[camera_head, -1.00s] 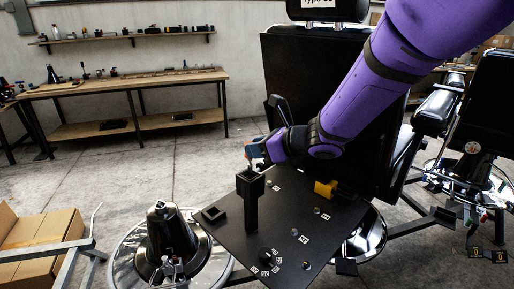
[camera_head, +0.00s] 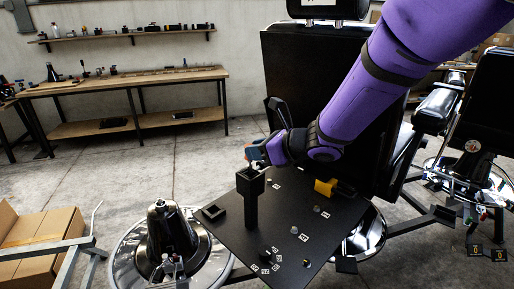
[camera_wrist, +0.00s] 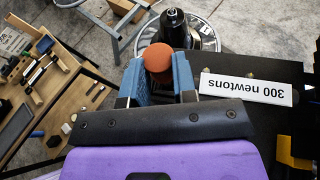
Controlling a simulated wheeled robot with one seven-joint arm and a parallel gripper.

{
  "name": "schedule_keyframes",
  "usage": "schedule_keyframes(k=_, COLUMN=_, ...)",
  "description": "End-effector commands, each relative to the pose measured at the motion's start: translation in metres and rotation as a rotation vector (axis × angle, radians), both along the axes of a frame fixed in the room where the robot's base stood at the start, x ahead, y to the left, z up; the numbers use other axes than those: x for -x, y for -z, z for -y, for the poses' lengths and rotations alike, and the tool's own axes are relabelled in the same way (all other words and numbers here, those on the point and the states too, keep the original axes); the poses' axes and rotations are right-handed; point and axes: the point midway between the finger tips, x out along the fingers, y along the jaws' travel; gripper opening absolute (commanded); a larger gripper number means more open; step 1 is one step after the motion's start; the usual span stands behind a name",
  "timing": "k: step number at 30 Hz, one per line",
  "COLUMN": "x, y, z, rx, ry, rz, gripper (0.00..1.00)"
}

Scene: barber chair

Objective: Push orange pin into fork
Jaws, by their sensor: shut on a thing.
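The orange pin (camera_wrist: 158,58) shows in the wrist view as a round orange-brown head between the blue fingers. My gripper (camera_wrist: 159,78) is shut on it. In the head view my gripper (camera_head: 256,154) is just above and behind the top of a black upright post (camera_head: 251,205), which looks like the fork. The pin is too small to make out clearly in the head view. Whether its tip touches or enters the fork cannot be told, because the fingers and the post top hide it.
A black plate (camera_head: 285,235) carries the post, small fittings and tags. A yellow block (camera_head: 325,188) sits to the right. A white label reading "300 newtons" (camera_wrist: 246,89) shows in the wrist view. A black chair back (camera_head: 300,90) stands close behind my arm. A wooden bench (camera_head: 130,85) is far back.

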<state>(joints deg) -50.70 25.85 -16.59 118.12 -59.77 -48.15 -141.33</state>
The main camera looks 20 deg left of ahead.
Motion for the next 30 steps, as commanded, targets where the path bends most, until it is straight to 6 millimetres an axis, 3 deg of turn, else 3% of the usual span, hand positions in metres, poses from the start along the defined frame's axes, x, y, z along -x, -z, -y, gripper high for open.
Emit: schedule_keyframes(k=30, x=0.000, y=0.022, z=0.000, rx=0.000, ry=0.000, rz=0.000, gripper=0.01)
